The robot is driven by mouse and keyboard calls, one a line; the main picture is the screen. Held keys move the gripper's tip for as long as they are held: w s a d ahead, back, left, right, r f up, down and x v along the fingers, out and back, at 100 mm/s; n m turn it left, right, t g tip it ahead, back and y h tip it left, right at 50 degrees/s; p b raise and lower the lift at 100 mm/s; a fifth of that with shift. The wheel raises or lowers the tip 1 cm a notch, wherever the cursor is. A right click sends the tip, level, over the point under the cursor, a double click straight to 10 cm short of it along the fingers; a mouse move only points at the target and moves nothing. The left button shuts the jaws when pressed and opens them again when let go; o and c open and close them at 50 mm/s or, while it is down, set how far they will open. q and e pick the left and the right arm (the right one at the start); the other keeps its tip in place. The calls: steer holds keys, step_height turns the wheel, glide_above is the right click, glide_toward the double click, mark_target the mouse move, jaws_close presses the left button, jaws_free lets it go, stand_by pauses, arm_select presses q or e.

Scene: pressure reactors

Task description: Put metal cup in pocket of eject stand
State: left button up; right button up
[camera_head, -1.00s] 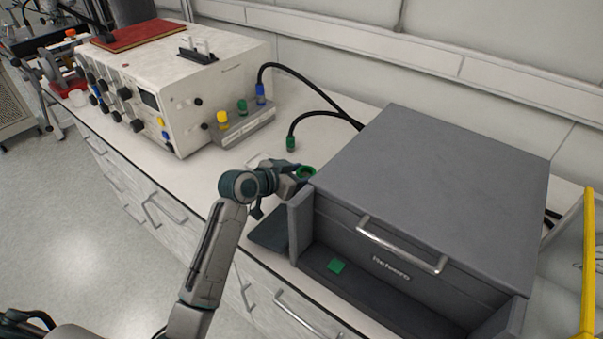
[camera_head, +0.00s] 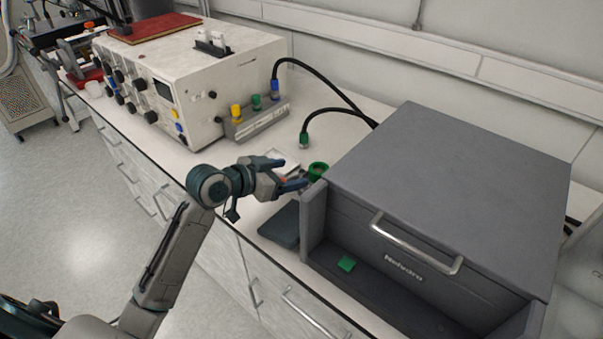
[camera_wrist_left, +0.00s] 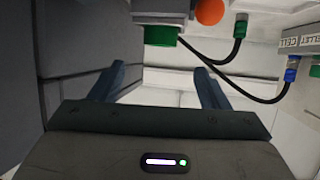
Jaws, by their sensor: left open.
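My right gripper is out of view.
The large grey box (camera_head: 450,180) with a handle stands close on the right. A green square (camera_head: 347,263) lies on its front ledge. A cable with a green plug (camera_head: 304,140) hangs behind the cup.

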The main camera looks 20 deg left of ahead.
arm_select(q)
steer(key=shift+v, duration=1.35)
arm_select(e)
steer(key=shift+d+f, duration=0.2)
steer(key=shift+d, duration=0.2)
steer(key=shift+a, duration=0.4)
